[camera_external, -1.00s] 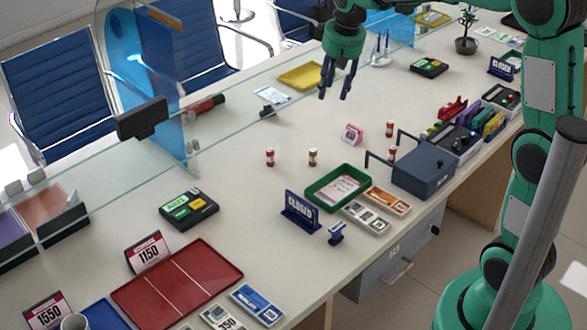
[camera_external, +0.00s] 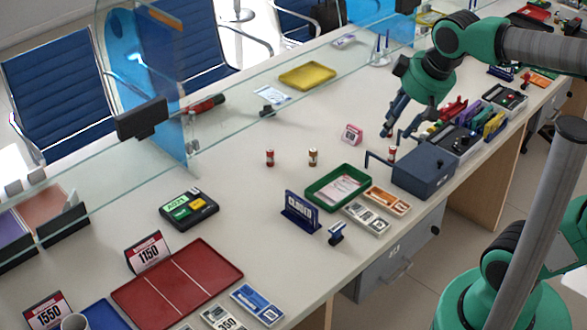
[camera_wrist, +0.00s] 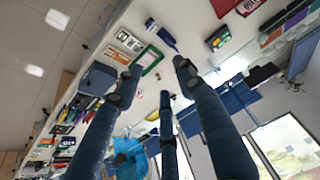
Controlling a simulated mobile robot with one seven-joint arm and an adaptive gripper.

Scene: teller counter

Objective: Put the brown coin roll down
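The brown coin roll (camera_external: 313,157) stands upright on the white counter (camera_external: 255,215), apart from my gripper. A red coin roll (camera_external: 270,157) stands to its left, and another red roll (camera_external: 392,152) stands by the blue-grey box. My gripper (camera_external: 401,130) is to the right of the brown roll, near the pink display. Its fingers are spread and I see nothing held between them. In the wrist view my gripper (camera_wrist: 158,84) also shows its fingers wide apart. The rolls are too small there to tell apart.
A green tray (camera_external: 312,199), a blue sign (camera_external: 299,211) and a blue-grey box (camera_external: 423,172) with raised handles stand right of and below the rolls. The pink display (camera_external: 351,134) is close to my gripper. A glass screen runs along the back. Counter left of the brown roll is mostly clear.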

